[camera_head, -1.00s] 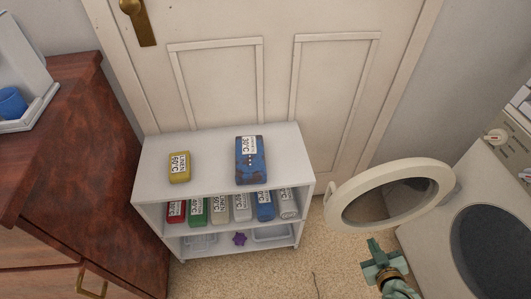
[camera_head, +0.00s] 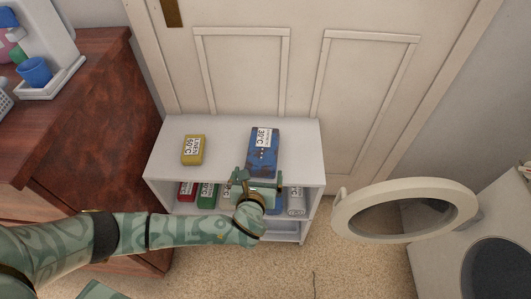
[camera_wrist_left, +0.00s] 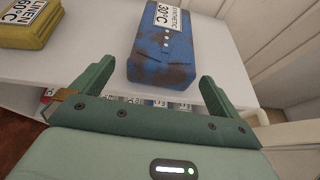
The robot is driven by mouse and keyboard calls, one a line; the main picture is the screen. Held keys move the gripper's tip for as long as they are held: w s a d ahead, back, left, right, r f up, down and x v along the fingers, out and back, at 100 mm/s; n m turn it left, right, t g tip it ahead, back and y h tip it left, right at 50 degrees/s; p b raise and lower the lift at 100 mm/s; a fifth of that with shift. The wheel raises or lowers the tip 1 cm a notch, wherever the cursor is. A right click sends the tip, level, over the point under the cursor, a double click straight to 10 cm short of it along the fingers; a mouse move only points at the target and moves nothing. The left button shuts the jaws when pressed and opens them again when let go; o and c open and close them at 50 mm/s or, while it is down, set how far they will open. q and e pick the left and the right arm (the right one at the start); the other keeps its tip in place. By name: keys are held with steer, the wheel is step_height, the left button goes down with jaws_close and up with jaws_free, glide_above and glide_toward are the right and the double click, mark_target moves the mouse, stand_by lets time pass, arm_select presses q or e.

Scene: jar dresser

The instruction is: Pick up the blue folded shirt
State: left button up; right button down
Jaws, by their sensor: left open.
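The blue folded shirt (camera_head: 264,150) lies on top of the white shelf, right of its middle. It has brown patches and a white label reading 30°C. In the left wrist view the shirt (camera_wrist_left: 162,50) lies ahead of and between the fingers. My left gripper (camera_head: 257,178) is at the shelf's front edge, just in front of the shirt. In the wrist view the left gripper (camera_wrist_left: 155,85) is open and empty, its fingers spread wider than the shirt. The shirt's near end is close to the fingertips. My right gripper does not show now.
A yellow folded item (camera_head: 193,150) lies left of the shirt on the white shelf (camera_head: 220,128). Several coloured items stand on the shelf below, partly hidden by my arm. A brown dresser (camera_head: 80,120) stands left, a washer with its round door (camera_head: 345,215) open stands right.

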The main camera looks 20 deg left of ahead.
mark_target(262, 160)
arm_select(q)
steer(key=b+x, duration=0.1)
steer(key=x, duration=0.2)
steer(key=b+x, duration=0.3)
steer(key=x, duration=0.1)
steer(key=shift+d, duration=0.15)
steer(key=shift+w+f, duration=0.1)
steer(key=shift+w, duration=0.25)
steer(key=shift+r, duration=0.3)
steer(key=c, duration=0.9)
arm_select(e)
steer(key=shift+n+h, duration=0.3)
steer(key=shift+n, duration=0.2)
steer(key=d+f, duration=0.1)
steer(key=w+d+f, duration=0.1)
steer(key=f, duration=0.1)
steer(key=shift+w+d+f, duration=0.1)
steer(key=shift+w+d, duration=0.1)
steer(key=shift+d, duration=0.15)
